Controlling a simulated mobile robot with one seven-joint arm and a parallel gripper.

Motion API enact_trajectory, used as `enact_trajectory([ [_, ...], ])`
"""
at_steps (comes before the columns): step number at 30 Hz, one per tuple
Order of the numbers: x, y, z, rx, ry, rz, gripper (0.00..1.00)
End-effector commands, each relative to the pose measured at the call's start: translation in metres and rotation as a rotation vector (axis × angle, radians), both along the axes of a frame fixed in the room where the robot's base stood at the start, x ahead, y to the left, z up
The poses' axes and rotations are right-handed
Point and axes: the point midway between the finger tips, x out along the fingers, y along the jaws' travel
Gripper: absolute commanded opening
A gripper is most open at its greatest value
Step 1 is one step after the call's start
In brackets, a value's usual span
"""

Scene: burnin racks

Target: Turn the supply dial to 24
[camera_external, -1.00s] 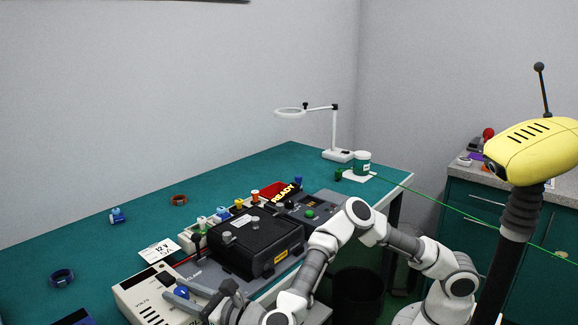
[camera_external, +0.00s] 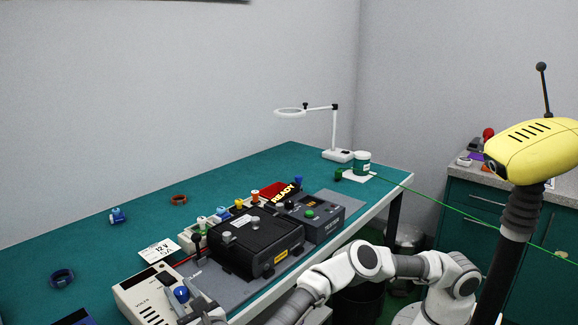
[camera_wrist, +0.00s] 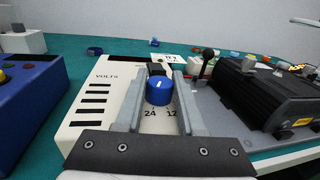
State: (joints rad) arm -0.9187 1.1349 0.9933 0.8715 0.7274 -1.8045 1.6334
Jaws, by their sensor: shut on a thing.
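The supply dial (camera_wrist: 158,92) is a round blue knob with a short white mark, on the top of the cream supply box (camera_wrist: 91,124). The numbers 24 and 12 are printed on the near side of the dial, 24 to the left and 12 to the right. My gripper (camera_wrist: 160,82) has one grey finger on each side of the dial and is shut on it. In the external view, the dial (camera_external: 181,293) shows at the bottom, with my gripper (camera_external: 190,300) at it, partly cut off by the picture edge.
A black box with knobs (camera_external: 254,240) stands close right of the supply. A grey box with a green button (camera_external: 309,213) is beyond it. A blue box (camera_wrist: 30,95) stands to the left. A "12 V" card (camera_external: 159,248) lies behind the supply.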

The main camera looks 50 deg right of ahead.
Motion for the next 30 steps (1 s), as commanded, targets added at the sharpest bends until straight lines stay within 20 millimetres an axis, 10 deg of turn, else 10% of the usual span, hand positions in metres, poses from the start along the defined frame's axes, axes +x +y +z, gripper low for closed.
enact_trajectory([
  [14, 0.0015, -0.001, 0.0, -0.002, -0.001, -0.012, 0.0],
  [15, 0.0015, -0.001, 0.0, -0.002, -0.001, -0.012, 0.4],
  [20, 0.0012, -0.0007, 0.0, -0.001, -0.001, -0.011, 0.68],
  [30, -0.0021, 0.0005, 0.0004, 0.0, 0.0, -0.009, 0.68],
])
